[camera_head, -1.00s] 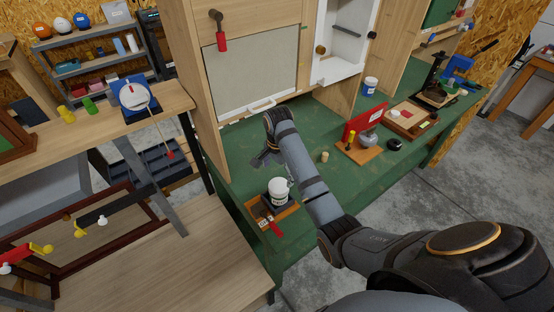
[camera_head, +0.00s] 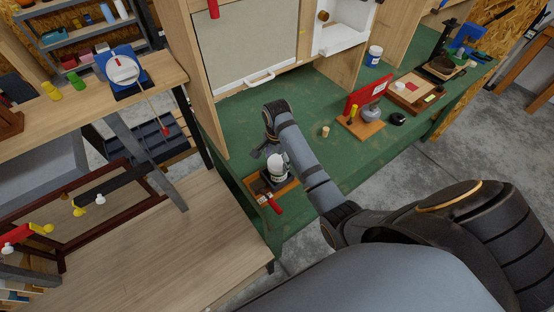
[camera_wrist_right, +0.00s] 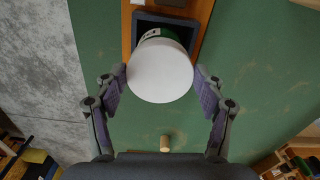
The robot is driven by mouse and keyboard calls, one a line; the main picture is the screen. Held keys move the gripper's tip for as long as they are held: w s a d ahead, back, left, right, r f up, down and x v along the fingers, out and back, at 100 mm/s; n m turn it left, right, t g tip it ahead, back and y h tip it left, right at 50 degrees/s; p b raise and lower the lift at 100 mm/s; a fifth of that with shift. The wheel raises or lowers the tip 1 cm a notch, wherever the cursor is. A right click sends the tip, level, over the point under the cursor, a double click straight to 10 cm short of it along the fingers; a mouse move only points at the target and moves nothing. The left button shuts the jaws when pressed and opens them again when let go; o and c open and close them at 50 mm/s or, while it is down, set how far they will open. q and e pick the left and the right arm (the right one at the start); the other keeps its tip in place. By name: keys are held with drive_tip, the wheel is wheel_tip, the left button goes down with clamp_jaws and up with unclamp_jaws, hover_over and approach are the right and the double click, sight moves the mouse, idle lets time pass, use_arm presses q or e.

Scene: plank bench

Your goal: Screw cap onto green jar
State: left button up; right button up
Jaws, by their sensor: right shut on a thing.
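A white cap (camera_wrist_right: 160,72) fills the middle of the right wrist view, on top of the green jar (camera_wrist_right: 152,33), whose green and white side shows just past the cap's edge. In the head view the white-topped jar (camera_head: 277,161) stands in a dark square holder (camera_wrist_right: 186,26) on a small wooden tray (camera_head: 288,188). My right gripper (camera_wrist_right: 160,80) has one finger on each side of the cap and is shut on it. In the head view this gripper (camera_head: 264,150) is beside the jar, below my wrist. My left gripper is not in view.
A red-handled tool (camera_head: 273,203) lies in the tray. A small wooden peg (camera_head: 325,131) stands on the green bench to the right. Beyond it are a red panel on a wooden base (camera_head: 371,129) and a white and blue jar (camera_head: 374,57). Green bench around the tray is mostly clear.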

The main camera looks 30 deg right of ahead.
drive_tip(key=c, duration=0.4)
drive_tip(key=shift+m, duration=1.5)
drive_tip(key=m, duration=0.2)
drive_tip(key=shift+w+m, duration=0.1)
drive_tip(key=shift+m, duration=0.3)
drive_tip(key=shift+f+m, duration=0.1)
drive_tip(key=shift+m, duration=1.3)
